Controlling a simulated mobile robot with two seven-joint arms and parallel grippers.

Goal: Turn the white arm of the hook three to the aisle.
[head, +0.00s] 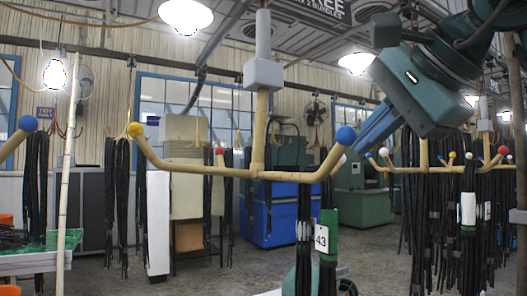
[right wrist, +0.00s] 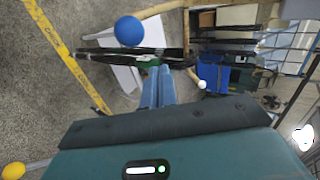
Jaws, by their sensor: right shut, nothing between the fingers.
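The hook under the sign ending in "REE" (head: 322,5) has a wooden post (head: 260,130) and curved arms. One arm ends in a yellow ball (head: 135,130), one in a blue ball (head: 345,135). A white ball (head: 342,159) shows just below the blue one; its arm is mostly hidden. In the right wrist view the white ball (right wrist: 201,85) is right of my fingers, with the blue ball (right wrist: 129,31) beyond their tips. My right gripper (head: 361,146) is shut and empty, close beside the blue and white balls; contact cannot be told. My left gripper is not in view.
Black hoses with a green band and tag 43 (head: 321,238) hang below the blue-ball arm. Another loaded hook with a red ball (head: 503,150) stands at right. More hoses (head: 118,200) hang at left. A yellow floor line (right wrist: 68,60) shows in the wrist view.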

